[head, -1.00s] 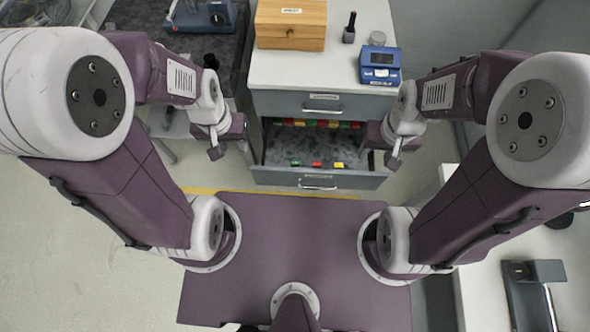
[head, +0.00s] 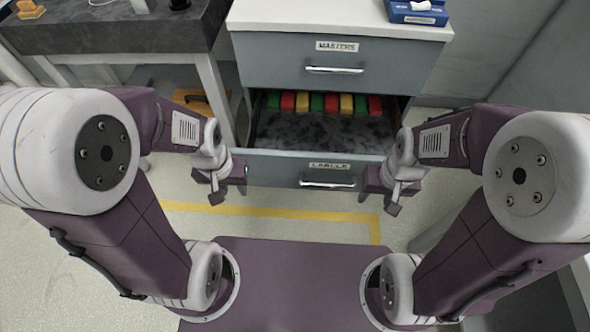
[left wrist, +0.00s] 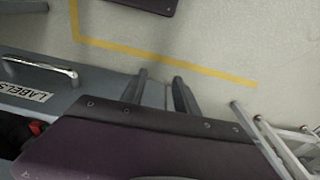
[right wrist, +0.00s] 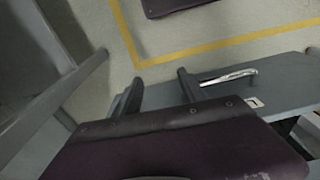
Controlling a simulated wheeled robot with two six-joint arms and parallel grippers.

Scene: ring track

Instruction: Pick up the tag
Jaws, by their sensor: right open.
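Several coloured tags, red, green and yellow, stand in a row at the back of the open lower drawer (head: 325,130); a yellow one (head: 346,104) is near the row's middle. The drawer front carries a label reading LABELS. A small red piece (left wrist: 36,129) shows inside the drawer in the left wrist view. My left gripper (head: 242,186) is open and empty in front of the drawer's left side. My right gripper (head: 364,190) is open and empty in front of its right side. The drawer's near inside is hidden behind its front.
The drawer above, marked MASTERS (head: 337,46), is shut. A blue device (head: 418,12) sits on the white cabinet top. A dark-topped table (head: 110,35) stands at left. Yellow tape (head: 270,211) marks the clear floor ahead of my base.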

